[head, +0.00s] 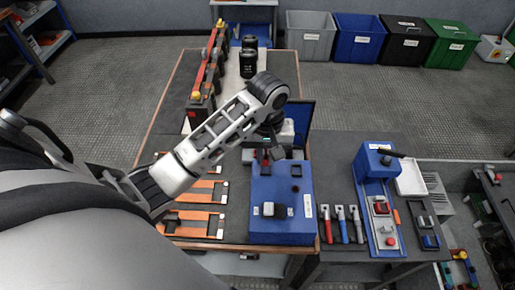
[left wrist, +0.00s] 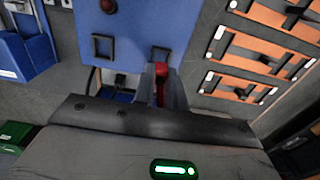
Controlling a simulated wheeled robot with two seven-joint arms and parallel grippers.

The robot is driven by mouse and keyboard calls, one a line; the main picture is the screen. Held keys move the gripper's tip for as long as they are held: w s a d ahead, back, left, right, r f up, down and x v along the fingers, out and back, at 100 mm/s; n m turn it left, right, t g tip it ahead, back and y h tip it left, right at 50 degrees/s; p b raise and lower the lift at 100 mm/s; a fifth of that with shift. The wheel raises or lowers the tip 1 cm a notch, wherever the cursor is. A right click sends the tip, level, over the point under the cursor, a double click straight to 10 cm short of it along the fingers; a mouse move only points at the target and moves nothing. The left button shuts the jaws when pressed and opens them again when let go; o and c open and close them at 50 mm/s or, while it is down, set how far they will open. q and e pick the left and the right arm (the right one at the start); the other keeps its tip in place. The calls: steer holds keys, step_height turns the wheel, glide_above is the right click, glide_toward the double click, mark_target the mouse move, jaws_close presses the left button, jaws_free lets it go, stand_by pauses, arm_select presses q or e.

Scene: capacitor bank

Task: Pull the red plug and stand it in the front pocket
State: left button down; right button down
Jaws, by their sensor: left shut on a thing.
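My left gripper (head: 270,146) is at the far edge of the blue box (head: 278,230), pointing down. In the left wrist view, its fingers (left wrist: 160,86) are shut on the red plug (left wrist: 161,72), of which only a narrow red strip shows between them. I cannot tell which one is the front pocket. My right gripper is not in view.
Orange trays (head: 202,191) lie left of the blue box. Red and blue tools (head: 341,224) and a blue panel (head: 379,220) lie to its right. A black cylinder (head: 248,64) and a red bar (head: 208,62) stand farther back.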

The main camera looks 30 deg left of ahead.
arm_select(q)
steer(key=shift+s+d, duration=0.1)
stand_by(0.3)
steer(key=shift+f, duration=0.75)
steer(key=shift+f, duration=0.45)
